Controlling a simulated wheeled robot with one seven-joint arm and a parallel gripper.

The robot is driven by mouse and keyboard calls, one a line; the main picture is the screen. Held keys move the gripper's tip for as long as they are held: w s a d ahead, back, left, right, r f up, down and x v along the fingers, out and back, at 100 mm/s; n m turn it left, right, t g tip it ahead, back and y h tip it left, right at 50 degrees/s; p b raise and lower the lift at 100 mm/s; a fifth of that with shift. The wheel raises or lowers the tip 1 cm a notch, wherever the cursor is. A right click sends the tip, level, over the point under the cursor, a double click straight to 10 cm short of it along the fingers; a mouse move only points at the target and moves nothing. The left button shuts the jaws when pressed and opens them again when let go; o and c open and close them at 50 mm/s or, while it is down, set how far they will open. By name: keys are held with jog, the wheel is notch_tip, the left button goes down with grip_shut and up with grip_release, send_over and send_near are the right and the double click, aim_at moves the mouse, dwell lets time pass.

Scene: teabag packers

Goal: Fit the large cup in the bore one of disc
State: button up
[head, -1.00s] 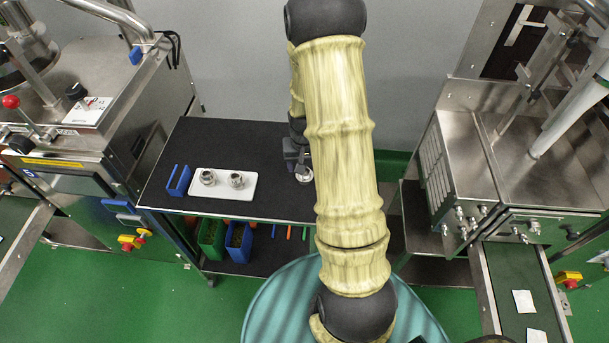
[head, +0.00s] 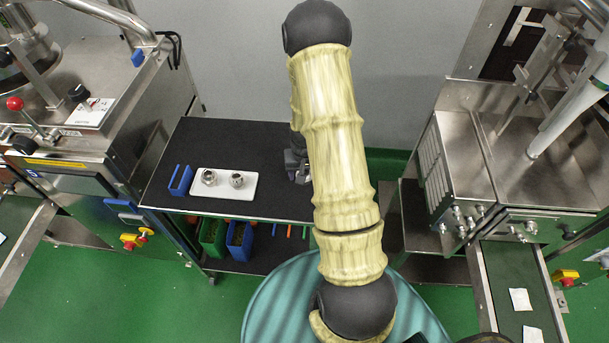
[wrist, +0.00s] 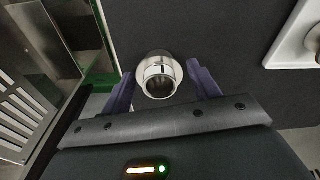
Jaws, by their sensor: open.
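A shiny metal cup (wrist: 158,76) with a round open mouth stands on the dark table between the fingers of my gripper (wrist: 161,72) in the wrist view. The dark purple fingers are apart, one on each side of it, and do not appear to grip it. In the head view my gripper (head: 297,166) shows only partly at the table's right side, and my arm hides that cup. Two other metal parts, left (head: 208,177) and right (head: 237,180), stand on a white tray. I cannot make out the disc or its bores.
The white tray (head: 222,194) lies on the black tabletop (head: 240,140), beside a blue holder (head: 180,180). Blue and green bins (head: 238,238) sit below. Machines stand left (head: 120,90) and right (head: 540,180). The middle of the tabletop is bare.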

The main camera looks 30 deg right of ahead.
jog(key=c, duration=0.8)
jog(key=shift+r, duration=0.1)
jog(key=shift+c, duration=0.2)
notch_tip(320, 180, up, 10)
jog(key=shift+f+b, duration=0.1)
jog(key=shift+b, duration=0.7)
jog(key=w+a, duration=0.4)
jog(key=a, duration=0.2)
jog(key=w+a+f+n, duration=0.1)
jog(key=w+a, duration=0.3)
jog(key=a, duration=0.3)
jog(key=shift+w+a+f, duration=0.3)
jog(key=shift+w, duration=0.1)
